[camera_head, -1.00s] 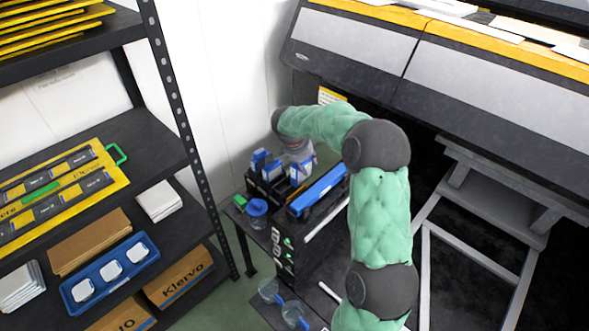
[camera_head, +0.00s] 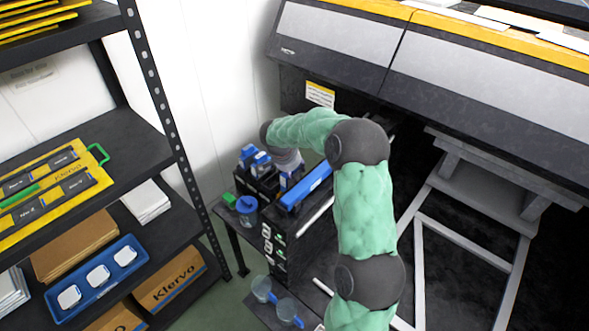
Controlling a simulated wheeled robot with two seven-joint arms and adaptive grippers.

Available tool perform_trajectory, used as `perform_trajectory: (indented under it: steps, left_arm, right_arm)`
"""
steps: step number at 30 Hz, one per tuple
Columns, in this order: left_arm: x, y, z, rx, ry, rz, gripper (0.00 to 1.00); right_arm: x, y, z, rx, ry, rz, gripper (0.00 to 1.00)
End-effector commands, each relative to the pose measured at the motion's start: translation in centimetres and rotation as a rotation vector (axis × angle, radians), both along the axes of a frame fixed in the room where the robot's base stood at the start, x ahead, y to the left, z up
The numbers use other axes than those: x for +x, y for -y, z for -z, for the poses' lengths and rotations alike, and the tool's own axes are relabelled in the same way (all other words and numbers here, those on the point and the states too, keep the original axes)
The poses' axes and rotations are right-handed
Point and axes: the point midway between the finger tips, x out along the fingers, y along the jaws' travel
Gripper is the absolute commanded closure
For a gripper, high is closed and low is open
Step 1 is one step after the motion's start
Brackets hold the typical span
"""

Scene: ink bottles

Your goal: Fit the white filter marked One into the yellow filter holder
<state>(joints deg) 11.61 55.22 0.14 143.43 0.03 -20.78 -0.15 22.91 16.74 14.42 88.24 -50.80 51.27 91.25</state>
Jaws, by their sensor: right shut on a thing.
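The yellow filter holder (camera_head: 80,172) lies on the upper shelf at the left, with dark labelled panels and a green handle; the left frame edge cuts it off. White square pieces (camera_head: 98,275) sit in a blue tray (camera_head: 133,240) on the shelf below; I cannot read a One on any of them. My right gripper (camera_head: 289,170) points down at the black rack beside the machine, below the bent green arm. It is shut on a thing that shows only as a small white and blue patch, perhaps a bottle. My left gripper is out of view.
The black rack (camera_head: 267,240) holds blue and white bottles (camera_head: 250,155) and a long blue bar (camera_head: 305,187). A blue-lidded jar (camera_head: 247,206) stands to its left, and clear cups (camera_head: 285,308) below. A dark shelf post (camera_head: 165,125) stands between shelves and rack. The large machine (camera_head: 345,45) fills the back.

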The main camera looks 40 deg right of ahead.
Motion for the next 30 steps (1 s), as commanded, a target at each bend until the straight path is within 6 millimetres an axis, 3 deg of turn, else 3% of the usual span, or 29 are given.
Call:
perform_trajectory:
  steps: [30]
  left_arm:
    - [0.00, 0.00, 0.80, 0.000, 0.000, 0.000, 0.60]
  right_arm:
    - [0.01, -0.01, 0.12, 0.000, 0.001, 0.001, 0.92]
